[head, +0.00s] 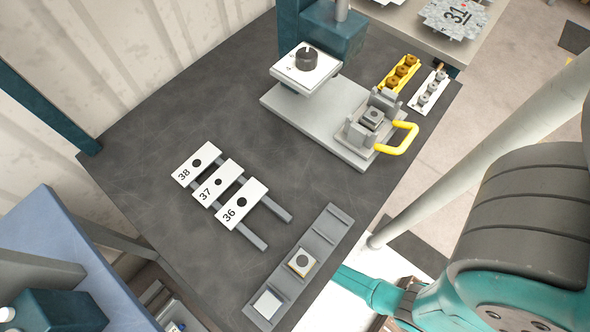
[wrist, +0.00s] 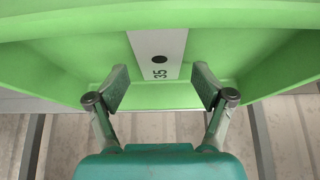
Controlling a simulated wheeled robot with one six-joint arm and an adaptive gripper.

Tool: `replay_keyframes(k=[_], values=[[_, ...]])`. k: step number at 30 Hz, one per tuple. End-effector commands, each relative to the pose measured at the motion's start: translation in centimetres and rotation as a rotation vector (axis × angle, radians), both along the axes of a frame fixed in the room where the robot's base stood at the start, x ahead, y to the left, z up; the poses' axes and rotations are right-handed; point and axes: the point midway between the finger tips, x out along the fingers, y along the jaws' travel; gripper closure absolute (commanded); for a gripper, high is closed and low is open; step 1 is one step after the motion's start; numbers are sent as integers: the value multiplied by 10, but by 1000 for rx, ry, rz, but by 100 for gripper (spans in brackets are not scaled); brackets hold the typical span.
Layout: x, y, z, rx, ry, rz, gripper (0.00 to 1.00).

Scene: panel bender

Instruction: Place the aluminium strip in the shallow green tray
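The aluminium strip (wrist: 160,42), a pale plate with a black hole and the number 35, lies inside the shallow green tray (wrist: 60,62) in the wrist view. My gripper (wrist: 163,86) is open at the tray's near side, with one finger on each side of the strip's near end. I see a gap between each finger and the strip, and nothing is held. The strip 35, the tray and my gripper do not show in the head view.
On the dark bench (head: 150,120), plates 38 (head: 194,162), 37 (head: 219,183) and 36 (head: 244,201) rest on two grey rails. A grey slotted holder (head: 320,237) and a fixture with a yellow handle (head: 401,145) stand nearby. Ribbed pale surface lies below the tray in the wrist view.

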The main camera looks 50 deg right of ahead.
Motion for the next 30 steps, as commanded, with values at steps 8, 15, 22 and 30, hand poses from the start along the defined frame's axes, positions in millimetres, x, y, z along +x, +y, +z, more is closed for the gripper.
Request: replay_keyframes(k=[8,15,22,30], values=[[-23,0,38,0,-1,1,23],[-41,0,71,-1,-2,1,23],[-51,0,91,0,-3,1,23],[-52,0,94,-1,-2,1,23]])
